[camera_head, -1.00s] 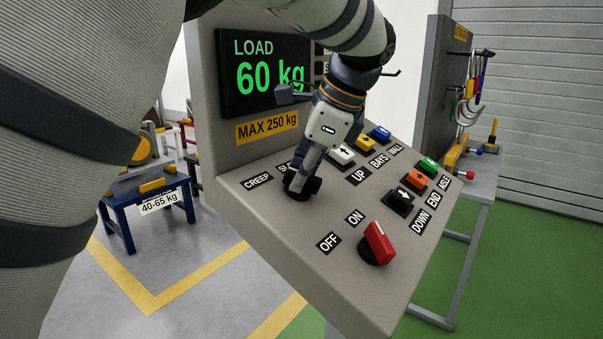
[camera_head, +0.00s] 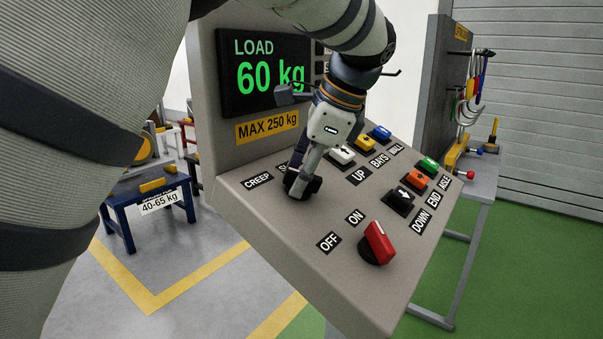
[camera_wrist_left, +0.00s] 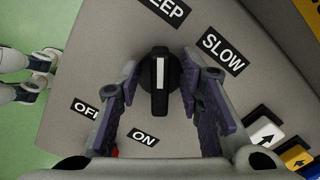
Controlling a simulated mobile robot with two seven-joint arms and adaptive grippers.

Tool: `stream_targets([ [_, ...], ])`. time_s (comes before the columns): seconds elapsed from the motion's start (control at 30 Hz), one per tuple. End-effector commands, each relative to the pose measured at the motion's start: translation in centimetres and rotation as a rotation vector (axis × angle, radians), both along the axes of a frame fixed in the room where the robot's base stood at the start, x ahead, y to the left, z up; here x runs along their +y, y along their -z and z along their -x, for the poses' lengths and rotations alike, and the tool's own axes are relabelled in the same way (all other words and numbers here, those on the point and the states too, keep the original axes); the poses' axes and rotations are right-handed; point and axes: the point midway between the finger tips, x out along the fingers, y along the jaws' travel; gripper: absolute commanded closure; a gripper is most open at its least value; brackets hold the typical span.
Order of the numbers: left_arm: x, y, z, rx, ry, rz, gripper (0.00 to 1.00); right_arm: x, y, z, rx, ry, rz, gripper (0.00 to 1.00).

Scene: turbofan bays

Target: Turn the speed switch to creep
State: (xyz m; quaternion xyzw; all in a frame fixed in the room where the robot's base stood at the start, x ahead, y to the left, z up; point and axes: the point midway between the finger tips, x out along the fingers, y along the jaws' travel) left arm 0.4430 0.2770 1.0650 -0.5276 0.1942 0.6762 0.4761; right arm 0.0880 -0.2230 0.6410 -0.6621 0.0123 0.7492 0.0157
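The speed switch is a black knob with a white line (camera_wrist_left: 160,85) on the sloped console. In the left wrist view its line points up, toward the partly cut-off CREEP label (camera_wrist_left: 166,9), with the SLOW label (camera_wrist_left: 222,51) to its upper right. In the head view the CREEP label (camera_head: 257,181) shows left of the knob, and SLOW is mostly hidden. My left gripper (camera_wrist_left: 160,92) is open with a finger on each side of the knob; narrow gaps seem to show. It comes down over the knob in the head view (camera_head: 298,187).
A red OFF/ON switch (camera_head: 377,243) sits nearer on the console (camera_head: 290,235). Several push buttons, such as the white one (camera_head: 342,155), lie to the right. A display (camera_head: 265,75) reads LOAD 60 kg. A blue stand (camera_head: 150,195) is at left.

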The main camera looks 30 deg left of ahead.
Motion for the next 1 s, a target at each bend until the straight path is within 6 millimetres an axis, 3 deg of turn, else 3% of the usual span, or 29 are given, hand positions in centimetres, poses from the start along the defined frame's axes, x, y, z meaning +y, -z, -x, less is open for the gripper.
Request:
stream_targets([
  [0.23, -0.4, -0.8, -0.1, -0.002, 0.002, 0.0, 0.67, 0.0, 0.0, 0.0, 0.0, 0.0, 0.0, 1.0],
  [0.5, -3.6, -7.3, -0.1, -0.006, 0.002, 0.0, 0.67, 0.0, 0.0, 0.0, 0.0, 0.0, 0.0, 1.0],
  [0.63, -4.7, -9.5, 0.0, -0.003, 0.001, -0.001, 0.67, 0.0, 0.0, 0.0, 0.0, 0.0, 0.0, 1.0],
  [0.8, -5.3, -10.7, 0.1, 0.0, 0.0, 0.0, 0.67, 0.0, 0.0, 0.0, 0.001, 0.0, 0.0, 1.0],
  [1.0, -5.3, -10.8, 0.1, 0.0, 0.001, 0.0, 0.67, 0.0, 0.0, 0.0, 0.001, 0.0, 0.0, 1.0],
])
